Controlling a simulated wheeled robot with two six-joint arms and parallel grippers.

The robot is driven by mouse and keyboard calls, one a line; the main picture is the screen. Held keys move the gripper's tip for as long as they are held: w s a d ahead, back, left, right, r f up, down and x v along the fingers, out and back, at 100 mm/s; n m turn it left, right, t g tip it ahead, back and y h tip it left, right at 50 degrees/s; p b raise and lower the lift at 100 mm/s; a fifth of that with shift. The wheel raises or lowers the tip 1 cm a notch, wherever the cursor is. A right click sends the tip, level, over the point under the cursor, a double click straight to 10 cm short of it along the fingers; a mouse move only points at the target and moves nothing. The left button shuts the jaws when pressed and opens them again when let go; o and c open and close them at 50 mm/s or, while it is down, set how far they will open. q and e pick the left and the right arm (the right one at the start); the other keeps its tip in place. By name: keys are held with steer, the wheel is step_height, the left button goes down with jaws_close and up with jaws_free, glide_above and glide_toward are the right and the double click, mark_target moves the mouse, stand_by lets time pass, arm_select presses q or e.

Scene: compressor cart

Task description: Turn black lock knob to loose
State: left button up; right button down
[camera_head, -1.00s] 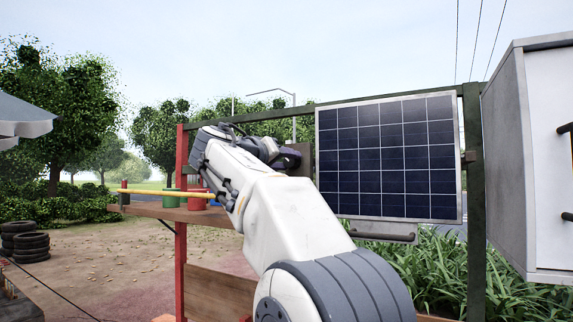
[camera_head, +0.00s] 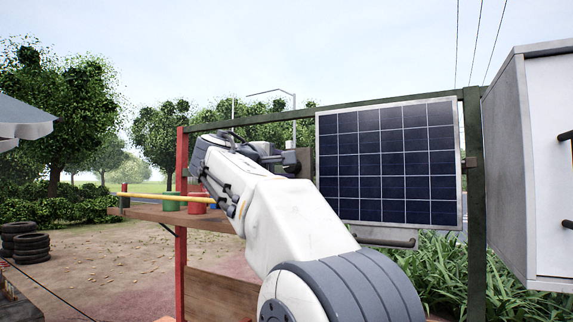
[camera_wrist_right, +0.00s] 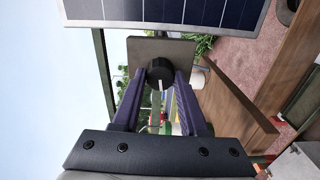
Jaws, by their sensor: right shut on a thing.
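The black lock knob (camera_wrist_right: 160,73) shows in the right wrist view, with a pale line on its face. It sits on a flat brownish plate (camera_wrist_right: 140,50) beside the solar panel (camera_wrist_right: 190,10). My right gripper (camera_wrist_right: 161,76) is shut on the knob, one dark finger on each side. In the head view my right gripper (camera_head: 280,158) is at the panel's left edge, against the plate (camera_head: 303,162); the knob is mostly hidden by the fingers there. The solar panel (camera_head: 385,160) stands in a green frame. My left gripper is not in view.
A wooden shelf (camera_head: 150,211) with red and green cans (camera_head: 170,203) lies left of my right arm. A handle bar (camera_head: 385,240) is under the panel. A grey-white cabinet (camera_head: 510,160) stands at the right.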

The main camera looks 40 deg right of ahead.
steer(key=shift+n+p, duration=0.45)
steer(key=shift+n, duration=1.55)
steer(key=shift+c, duration=2.2)
jaws_free()
steer(key=shift+a, duration=0.1)
steer(key=b+v, duration=0.3)
steer(key=v, duration=0.7)
steer(key=shift+b, duration=0.35)
steer(key=shift+a+f, duration=0.1)
